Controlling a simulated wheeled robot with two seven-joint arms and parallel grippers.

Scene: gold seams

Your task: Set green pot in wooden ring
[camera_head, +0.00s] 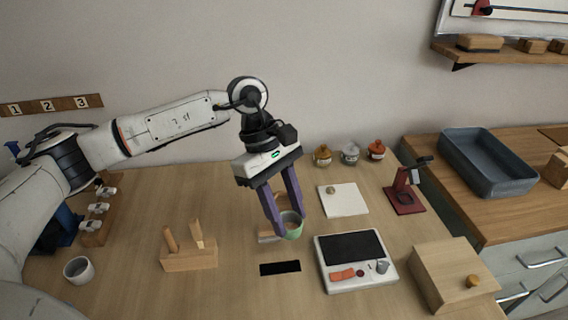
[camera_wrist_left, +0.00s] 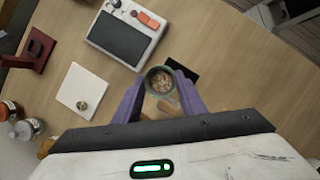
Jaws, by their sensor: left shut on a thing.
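The green pot (camera_head: 291,227) is a small round cup with brown contents. My left gripper (camera_head: 287,222) is shut on it, with one purple finger on each side. The pot also shows in the left wrist view (camera_wrist_left: 161,81), its open top facing the camera between the fingertips (camera_wrist_left: 160,84). Light wooden pieces show beside the fingers, one left of the pot (camera_head: 268,237) in the head view. The fingers partly hide them, and I cannot tell whether they form the wooden ring. Whether the pot touches the table is unclear.
A black rectangle (camera_head: 280,268) lies in front of the pot. A white device with a dark panel (camera_head: 350,249) is to its right. A wooden block with pegs (camera_head: 189,260) stands left, a white pad (camera_head: 347,204) behind right, and a wooden box (camera_head: 450,270) front right.

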